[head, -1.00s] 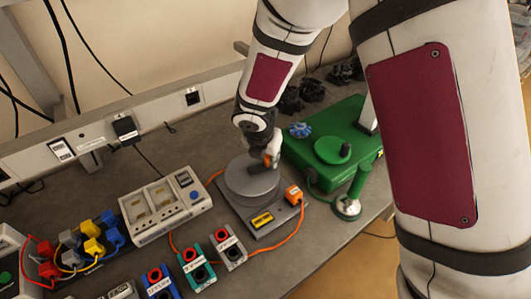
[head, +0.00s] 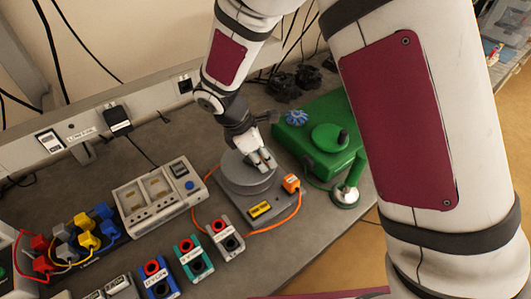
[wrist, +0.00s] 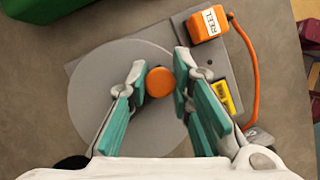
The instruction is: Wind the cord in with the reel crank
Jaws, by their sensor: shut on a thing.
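The reel is a flat grey disc (head: 236,180) on a grey base plate (head: 268,221); it also shows in the wrist view (wrist: 95,85). An orange crank knob (wrist: 160,82) stands near the disc's edge. My gripper (wrist: 159,76) is shut on this knob, with a teal-padded finger on each side; in the head view my gripper (head: 262,163) is over the disc's right side and hides the knob. An orange cord (head: 275,228) leaves an orange block (head: 291,183) marked REEL and runs along the bench towards the left.
A green machine (head: 310,145) with a round top stands close right of the reel. Terminal blocks with red and black sockets (head: 228,240) stand in front, and a grey instrument box (head: 160,200) is to the left. The bench's right edge is near.

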